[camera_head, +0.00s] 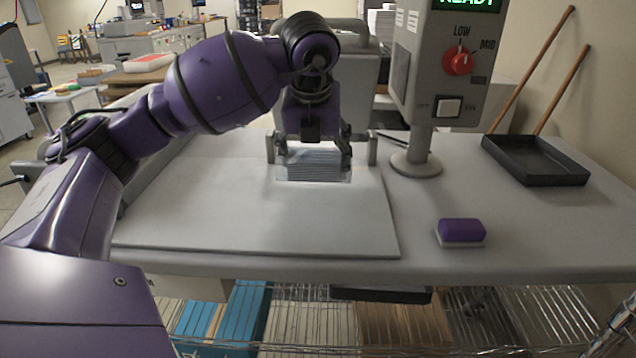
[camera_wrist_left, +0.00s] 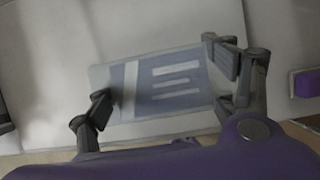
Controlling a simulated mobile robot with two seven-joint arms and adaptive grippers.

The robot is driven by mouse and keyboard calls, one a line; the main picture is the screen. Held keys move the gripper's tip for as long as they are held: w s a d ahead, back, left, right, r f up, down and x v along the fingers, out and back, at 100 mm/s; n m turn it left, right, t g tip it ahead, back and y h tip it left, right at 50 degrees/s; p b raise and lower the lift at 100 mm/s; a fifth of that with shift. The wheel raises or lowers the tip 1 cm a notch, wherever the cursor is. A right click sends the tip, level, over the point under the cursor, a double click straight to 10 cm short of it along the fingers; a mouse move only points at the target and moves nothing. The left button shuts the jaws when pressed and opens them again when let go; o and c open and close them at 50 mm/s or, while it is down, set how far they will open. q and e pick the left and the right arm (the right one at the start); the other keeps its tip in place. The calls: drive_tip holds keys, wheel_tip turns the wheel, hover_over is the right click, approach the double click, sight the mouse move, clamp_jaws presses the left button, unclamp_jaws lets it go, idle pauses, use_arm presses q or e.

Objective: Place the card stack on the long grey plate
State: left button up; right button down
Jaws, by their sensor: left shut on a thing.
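The card stack (camera_head: 313,165) is a small pile of pale cards with a clear, glossy look. My left gripper (camera_head: 310,155) is shut on it, one finger at each side. In the left wrist view the stack (camera_wrist_left: 165,84) shows a blue-grey top card with white bars, between the fingertips of my left gripper (camera_wrist_left: 160,88). The long grey plate (camera_head: 260,225) lies flat on the table, and the stack is over its far right part. I cannot tell whether the stack touches the plate. My right gripper is not in view.
A control box (camera_head: 450,65) with a red knob stands on a post right of the plate. A purple block (camera_head: 461,231) with a pale base sits near the front edge. A black tray (camera_head: 535,160) lies at the right. The plate's front part is clear.

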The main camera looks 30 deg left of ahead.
use_arm(q)
drive_tip(key=w+f, duration=0.1)
drive_tip(key=f, duration=0.1)
drive_tip(key=w+a+f, duration=0.1)
drive_tip(key=w, duration=0.1)
drive_tip(key=w+a+f, duration=0.1)
drive_tip(key=f, duration=0.1)
drive_tip(key=shift+w+f, duration=0.25)
drive_tip(key=shift+f, duration=0.1)
drive_tip(key=shift+w+f, duration=0.15)
drive_tip(key=shift+f, duration=1.5)
drive_tip(key=shift+f, duration=0.1)
drive_tip(key=o, duration=1.4)
drive_tip(key=shift+r, duration=0.4)
drive_tip(key=v, duration=1.1)
drive_tip(key=shift+s+r, duration=0.1)
drive_tip(key=shift+s, duration=0.1)
